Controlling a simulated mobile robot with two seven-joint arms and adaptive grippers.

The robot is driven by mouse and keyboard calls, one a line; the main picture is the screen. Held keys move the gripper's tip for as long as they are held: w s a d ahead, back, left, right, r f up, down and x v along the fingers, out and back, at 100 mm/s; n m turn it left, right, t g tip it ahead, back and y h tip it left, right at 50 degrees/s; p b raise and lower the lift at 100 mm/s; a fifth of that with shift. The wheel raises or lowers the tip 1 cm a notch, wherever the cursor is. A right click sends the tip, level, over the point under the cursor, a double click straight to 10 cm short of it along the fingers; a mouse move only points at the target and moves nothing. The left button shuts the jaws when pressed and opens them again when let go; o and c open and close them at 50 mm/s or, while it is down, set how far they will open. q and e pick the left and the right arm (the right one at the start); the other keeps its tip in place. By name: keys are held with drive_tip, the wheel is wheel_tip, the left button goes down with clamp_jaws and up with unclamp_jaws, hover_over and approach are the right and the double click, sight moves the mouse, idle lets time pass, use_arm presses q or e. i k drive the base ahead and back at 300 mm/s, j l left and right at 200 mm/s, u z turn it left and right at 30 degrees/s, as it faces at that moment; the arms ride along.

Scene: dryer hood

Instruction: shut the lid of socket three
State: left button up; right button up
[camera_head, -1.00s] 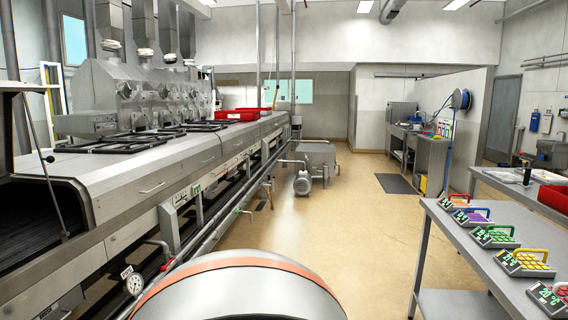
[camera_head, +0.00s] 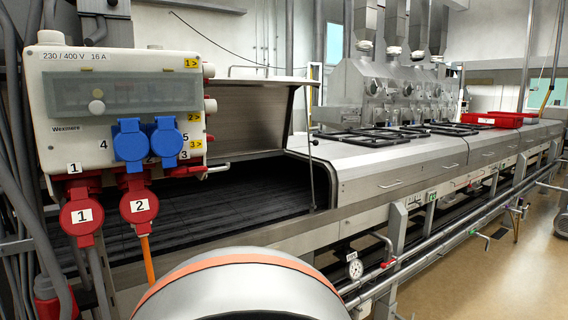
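A white power box (camera_head: 110,80) labelled 230 / 400 V 16 A hangs at the left in the head view. Two blue lids (camera_head: 148,140) are on its front, beside the numbers 4 and 5. Round red pieces marked 1 (camera_head: 82,215) and 2 (camera_head: 139,206) hang below it, with cables running down. Yellow tags 1, 2 and 3 (camera_head: 196,144) point to its right side, where red parts (camera_head: 212,170) stick out, seen edge-on. Neither gripper is in view.
A long steel conveyor machine (camera_head: 400,160) runs from behind the box to the right, with an open dark inlet (camera_head: 240,195). A pipe with a gauge (camera_head: 355,269) runs along its front. Red bins (camera_head: 490,120) sit on top.

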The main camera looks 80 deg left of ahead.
sight(189, 172)
drive_tip(key=u, duration=1.6)
drive_tip(key=j+u, duration=0.15)
drive_tip(key=u, duration=0.25)
drive_tip(key=i+j+u, duration=0.1)
drive_tip(key=u, duration=0.3)
drive_tip(key=i+j+u, duration=0.1)
drive_tip(key=u, duration=0.3)
drive_tip(key=i+j, duration=0.25)
